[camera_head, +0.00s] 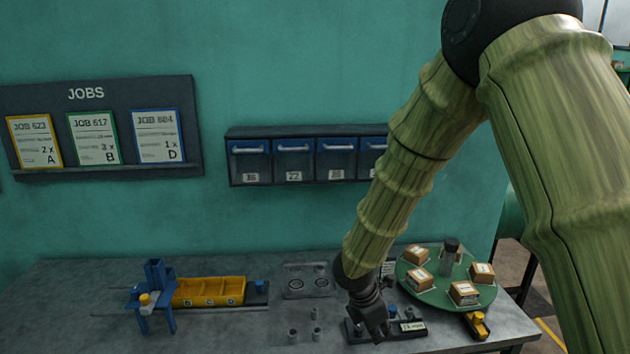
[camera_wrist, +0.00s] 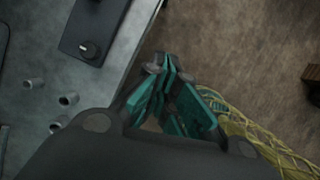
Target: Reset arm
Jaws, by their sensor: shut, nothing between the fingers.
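My gripper (camera_head: 378,330) hangs at the end of my arm, low in the head view, in front of a dark block with a label on the bench. It is shut and empty. In the wrist view the teal-padded fingers (camera_wrist: 165,68) come together beside the bench edge, with the brown floor beyond them. My arm, with its green bamboo-like links, crosses the right half of the head view and hides part of the wall bins and bench.
The grey bench (camera_head: 80,300) carries yellow bins (camera_head: 208,291), a blue stand (camera_head: 156,290), small grey cylinders (camera_head: 292,336) and a green turntable (camera_head: 430,297) with boxes. A jobs board (camera_head: 100,180) and blue drawers (camera_head: 294,160) hang on the wall. Yellow netting (camera_wrist: 265,135) lies beside the fingers.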

